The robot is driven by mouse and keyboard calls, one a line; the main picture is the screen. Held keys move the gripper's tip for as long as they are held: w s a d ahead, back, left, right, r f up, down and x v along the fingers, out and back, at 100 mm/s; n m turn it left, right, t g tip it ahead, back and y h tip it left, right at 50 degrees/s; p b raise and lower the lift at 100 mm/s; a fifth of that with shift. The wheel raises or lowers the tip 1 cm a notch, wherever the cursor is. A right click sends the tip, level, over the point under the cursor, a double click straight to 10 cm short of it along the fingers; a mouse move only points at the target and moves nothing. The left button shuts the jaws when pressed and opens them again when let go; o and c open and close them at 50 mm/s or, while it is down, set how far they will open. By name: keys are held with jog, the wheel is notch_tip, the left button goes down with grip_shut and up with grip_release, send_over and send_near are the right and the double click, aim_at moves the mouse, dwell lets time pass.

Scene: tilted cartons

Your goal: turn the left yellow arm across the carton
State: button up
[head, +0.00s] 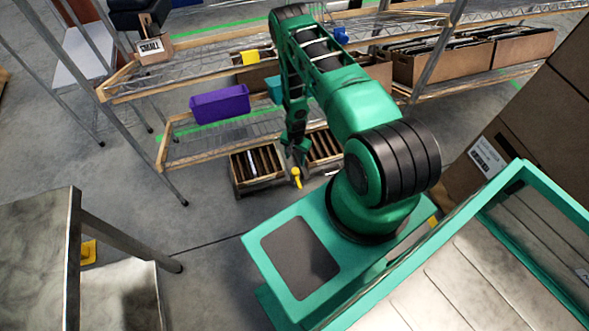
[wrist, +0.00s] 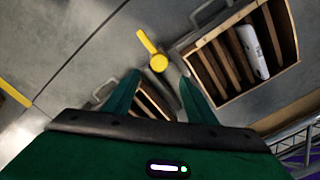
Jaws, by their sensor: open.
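A yellow arm with a round hub (wrist: 158,62) shows in the wrist view just beyond my fingertips. Its bar points up and left, away from the nearer carton. In the head view it is the yellow piece (head: 296,177) below my gripper (head: 298,157). The left carton (head: 238,186) is tilted, with brown dividers and a white item; it shows at upper right in the wrist view (wrist: 289,25). The right carton (head: 323,150) is partly behind my arm. My gripper (wrist: 160,77) is open, its fingers either side of the hub's line; contact is not visible.
A wire rack with wooden edges (head: 165,152) stands behind the cartons, holding a purple bin (head: 219,103) and brown boxes (head: 415,68). Another yellow strip (wrist: 14,92) shows at the left of the wrist view. A grey table (head: 40,230) stands at left. The floor in front is clear.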

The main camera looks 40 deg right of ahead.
aim_at(295, 170)
notch_tip(295, 170, down, 11)
jog(key=shift+f, duration=0.1)
dwell(0.5)
jog(key=shift+s, duration=0.1)
grip_shut()
